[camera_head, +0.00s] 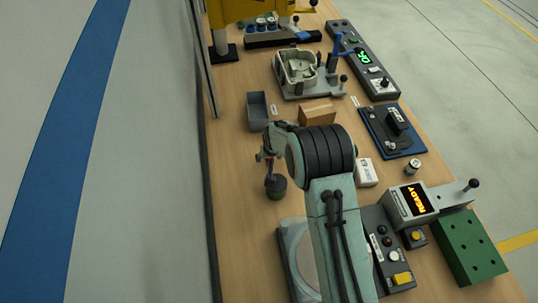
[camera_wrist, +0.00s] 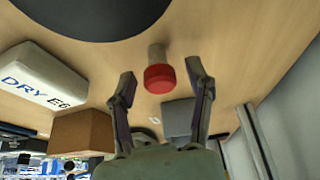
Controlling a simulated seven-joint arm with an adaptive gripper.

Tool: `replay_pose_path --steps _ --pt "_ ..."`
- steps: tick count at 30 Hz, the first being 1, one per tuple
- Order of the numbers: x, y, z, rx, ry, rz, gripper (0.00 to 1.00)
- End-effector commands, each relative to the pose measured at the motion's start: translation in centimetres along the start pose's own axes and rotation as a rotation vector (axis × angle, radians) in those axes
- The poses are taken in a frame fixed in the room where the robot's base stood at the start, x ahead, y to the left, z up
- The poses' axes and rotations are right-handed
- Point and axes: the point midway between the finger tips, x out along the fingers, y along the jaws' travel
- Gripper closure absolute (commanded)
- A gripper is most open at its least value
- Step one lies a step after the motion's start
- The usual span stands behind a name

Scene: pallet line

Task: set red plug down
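The red plug (camera_wrist: 160,78) has a round red head and a short grey stem. In the wrist view it is between my gripper's fingertips (camera_wrist: 163,78), with a clear gap on both sides. My gripper is open and does not touch it in this view. I cannot tell from here whether the plug rests on the wooden table. In the head view my gripper (camera_head: 267,158) is left of my arm's dark ribbed joint, with a small red patch at its fingers.
A dark cylinder (camera_head: 276,188) stands just nearer to me than the gripper. A grey bin (camera_head: 257,112), a brown box (camera_head: 317,114) and a white box (camera_head: 366,173) stand around. A grey base plate (camera_head: 293,247) lies in front. Bare wood lies left of the gripper.

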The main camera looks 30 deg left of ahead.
Motion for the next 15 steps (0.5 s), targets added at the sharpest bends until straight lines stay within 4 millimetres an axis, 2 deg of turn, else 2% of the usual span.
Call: replay_pose_path --steps 8,11,15 --pt "-0.2 0.0 -0.1 0.000 0.000 0.000 0.47" --pt "-1.3 0.0 -0.2 0.000 0.001 0.000 0.47" --pt "-4.2 0.0 -0.2 0.000 0.003 0.000 0.47"
